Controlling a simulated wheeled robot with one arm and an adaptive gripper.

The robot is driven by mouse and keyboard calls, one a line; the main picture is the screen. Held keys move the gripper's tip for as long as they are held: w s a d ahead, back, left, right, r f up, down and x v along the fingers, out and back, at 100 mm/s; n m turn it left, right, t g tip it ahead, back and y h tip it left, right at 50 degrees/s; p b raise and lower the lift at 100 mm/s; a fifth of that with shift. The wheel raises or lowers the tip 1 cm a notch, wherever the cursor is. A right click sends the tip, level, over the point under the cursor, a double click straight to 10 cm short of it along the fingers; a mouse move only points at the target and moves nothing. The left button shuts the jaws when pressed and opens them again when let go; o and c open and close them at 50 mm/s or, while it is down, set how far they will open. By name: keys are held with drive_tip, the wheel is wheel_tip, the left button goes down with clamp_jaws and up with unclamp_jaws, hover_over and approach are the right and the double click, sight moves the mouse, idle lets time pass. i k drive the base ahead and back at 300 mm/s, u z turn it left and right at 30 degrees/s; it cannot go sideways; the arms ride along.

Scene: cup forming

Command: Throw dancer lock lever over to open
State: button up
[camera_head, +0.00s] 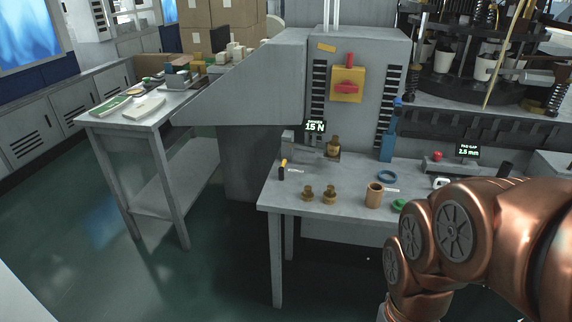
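A small dark display (314,126) reads "15 N", its top line probably "DANCER", in front of the grey machine housing. Below it, grey blocks and a brass-coloured part (333,147) stand at the back of the bench. I cannot tell for sure which part is the dancer lock lever. A red handle (348,88) sits on a yellow plate on the housing. An upright blue part (388,140) stands to its lower right. My copper arm comes in from the right and leaves through the bottom edge; my gripper is not in view.
On the grey bench (262,199) stand two brass pieces (319,194), a tan cylinder (374,195), a blue ring (387,176) and a green part (399,205). A side table (119,122) holds papers. The floor (180,270) in front is clear.

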sight(281, 169)
drive_tip(key=u, duration=0.5)
drive_tip(key=i, duration=1.3)
drive_tip(key=z, duration=0.4)
